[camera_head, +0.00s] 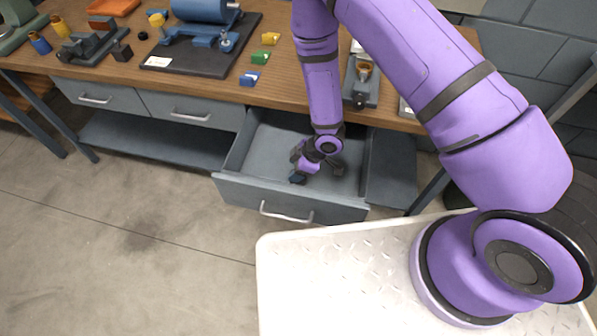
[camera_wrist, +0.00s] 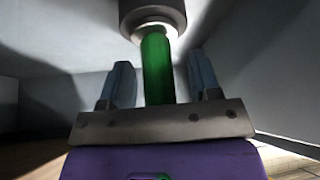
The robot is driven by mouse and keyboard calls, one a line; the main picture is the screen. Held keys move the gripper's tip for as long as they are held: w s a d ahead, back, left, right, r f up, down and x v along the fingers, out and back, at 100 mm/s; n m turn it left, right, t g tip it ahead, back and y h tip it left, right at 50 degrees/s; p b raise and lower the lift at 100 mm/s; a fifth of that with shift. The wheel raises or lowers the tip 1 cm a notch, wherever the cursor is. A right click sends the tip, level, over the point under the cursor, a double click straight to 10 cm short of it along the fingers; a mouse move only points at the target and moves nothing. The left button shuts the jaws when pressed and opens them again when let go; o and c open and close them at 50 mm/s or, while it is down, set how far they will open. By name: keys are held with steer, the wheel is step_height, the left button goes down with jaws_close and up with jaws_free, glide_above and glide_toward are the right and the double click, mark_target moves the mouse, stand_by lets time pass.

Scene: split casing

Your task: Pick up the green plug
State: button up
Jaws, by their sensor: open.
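The green plug (camera_wrist: 157,68) shows in the wrist view as an upright green cylinder with a wide grey collar (camera_wrist: 152,14) at its upper end. My gripper (camera_wrist: 161,78) is open, with one blue-grey finger on each side of the green cylinder. Gaps show between the cylinder and both fingers. In the head view my gripper (camera_head: 317,172) is down inside the open drawer (camera_head: 258,158). The plug is hidden there behind my gripper and arm.
A grey fixture (camera_head: 361,85) stands near the bench's front edge.

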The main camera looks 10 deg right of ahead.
steer(key=shift+f, duration=0.1)
jaws_close()
stand_by(0.3)
